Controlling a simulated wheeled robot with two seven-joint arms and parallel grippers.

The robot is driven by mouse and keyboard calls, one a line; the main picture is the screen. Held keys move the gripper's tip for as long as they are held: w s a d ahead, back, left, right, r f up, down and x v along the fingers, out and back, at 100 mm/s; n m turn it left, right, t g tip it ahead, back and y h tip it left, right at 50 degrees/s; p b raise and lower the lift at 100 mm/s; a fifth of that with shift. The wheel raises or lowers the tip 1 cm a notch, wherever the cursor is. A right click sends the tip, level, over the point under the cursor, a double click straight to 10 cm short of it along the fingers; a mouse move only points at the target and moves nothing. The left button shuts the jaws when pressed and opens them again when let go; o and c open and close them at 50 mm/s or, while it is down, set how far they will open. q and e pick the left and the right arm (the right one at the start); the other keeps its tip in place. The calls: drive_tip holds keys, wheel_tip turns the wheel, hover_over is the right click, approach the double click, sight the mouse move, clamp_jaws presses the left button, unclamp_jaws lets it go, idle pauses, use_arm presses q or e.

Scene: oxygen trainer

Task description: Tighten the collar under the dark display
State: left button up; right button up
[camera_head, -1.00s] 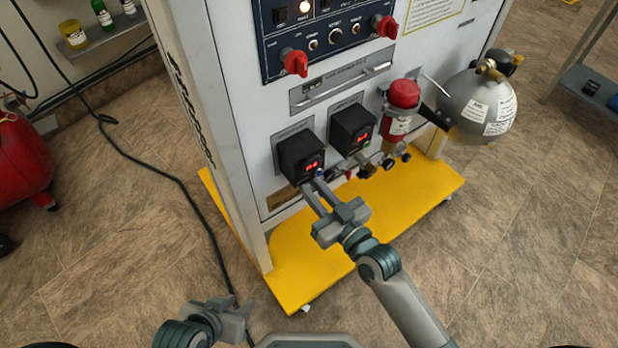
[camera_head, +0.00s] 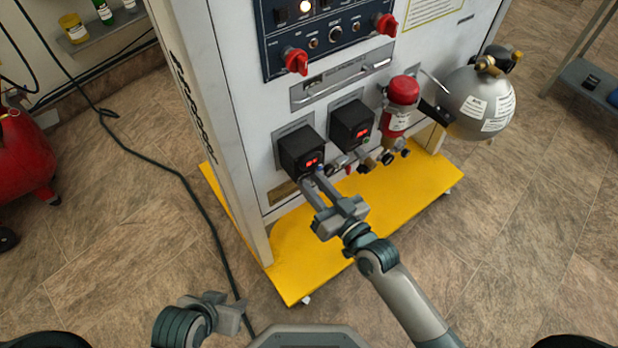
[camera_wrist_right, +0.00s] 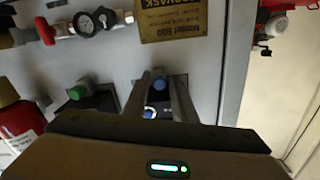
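Two black display boxes sit on the white panel, a left one (camera_head: 301,152) and a right one (camera_head: 352,124). Both show red digits, so neither looks dark. My right gripper (camera_head: 315,182) is just below the left box. In the right wrist view its fingers (camera_wrist_right: 162,88) are apart, either side of a blue knob (camera_wrist_right: 159,84) at a black box, with gaps visible; contact is unclear. A green knob (camera_wrist_right: 76,93) is on the neighbouring box. Small fittings (camera_head: 368,168) are below the right box; I cannot single out the collar. My left gripper (camera_head: 238,312) is low, away from the panel.
A red-topped cylinder (camera_head: 402,92) and a grey tank (camera_head: 478,103) are right of the boxes. A yellow base (camera_head: 300,270) juts out below. A gauge (camera_wrist_right: 86,24) and a brass plate (camera_wrist_right: 172,18) show in the wrist view. A cable (camera_head: 190,190) crosses the floor at left.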

drive_tip(key=shift+d, duration=0.1)
drive_tip(key=v, duration=1.7)
drive_tip(key=shift+s, duration=0.15)
